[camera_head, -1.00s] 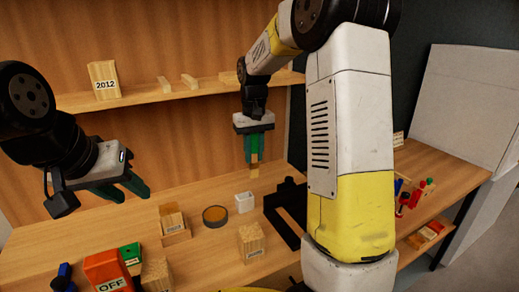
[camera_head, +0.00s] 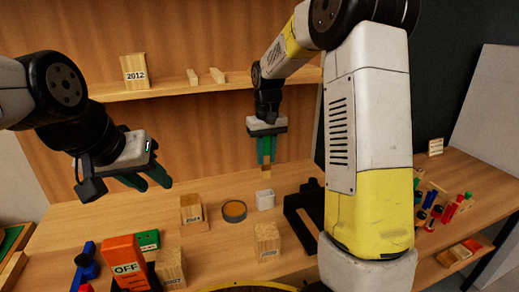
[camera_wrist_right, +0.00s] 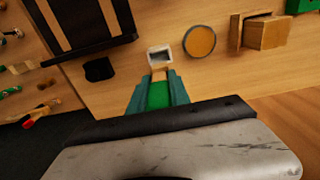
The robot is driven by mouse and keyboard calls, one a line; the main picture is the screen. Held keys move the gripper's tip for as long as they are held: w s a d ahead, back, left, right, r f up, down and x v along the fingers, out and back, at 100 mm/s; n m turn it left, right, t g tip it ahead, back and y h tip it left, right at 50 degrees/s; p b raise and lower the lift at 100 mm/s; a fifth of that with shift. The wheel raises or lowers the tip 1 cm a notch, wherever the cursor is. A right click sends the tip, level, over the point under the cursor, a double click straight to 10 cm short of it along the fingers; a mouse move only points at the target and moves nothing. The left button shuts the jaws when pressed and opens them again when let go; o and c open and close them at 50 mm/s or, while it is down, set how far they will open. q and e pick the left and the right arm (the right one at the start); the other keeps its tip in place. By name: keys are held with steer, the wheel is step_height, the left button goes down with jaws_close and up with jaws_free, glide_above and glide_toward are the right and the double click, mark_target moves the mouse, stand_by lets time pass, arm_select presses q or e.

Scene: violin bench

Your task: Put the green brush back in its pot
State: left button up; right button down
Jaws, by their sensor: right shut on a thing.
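The green brush (camera_wrist_right: 158,94) is held in my right gripper (camera_head: 266,152), bristle end down. Its tan tip (camera_head: 266,172) shows below the fingers in the head view. The right gripper (camera_wrist_right: 157,88) is shut on its green part. The small white square pot (camera_head: 265,199) stands on the bench just below the brush tip, with a small gap between them in the head view. In the right wrist view the pot (camera_wrist_right: 159,55) lies just beyond the tip, its dark opening visible. My left gripper (camera_head: 146,181) hangs at the left, open and empty, its fingers apart.
A round dark-rimmed dish (camera_head: 234,211) stands left of the pot, and a black stand (camera_head: 302,215) right of it. Wooden blocks (camera_head: 267,241), an orange OFF block (camera_head: 124,262) and a green box (camera_head: 148,240) stand nearer. A shelf (camera_head: 180,89) runs behind.

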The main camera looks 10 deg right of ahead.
mark_target(266, 164)
steer(key=shift+f, duration=2.65)
steer(key=shift+f, duration=0.2)
steer(key=shift+f, duration=2.75)
steer(key=shift+f, duration=0.1)
steer(key=c, duration=1.1)
jaws_free()
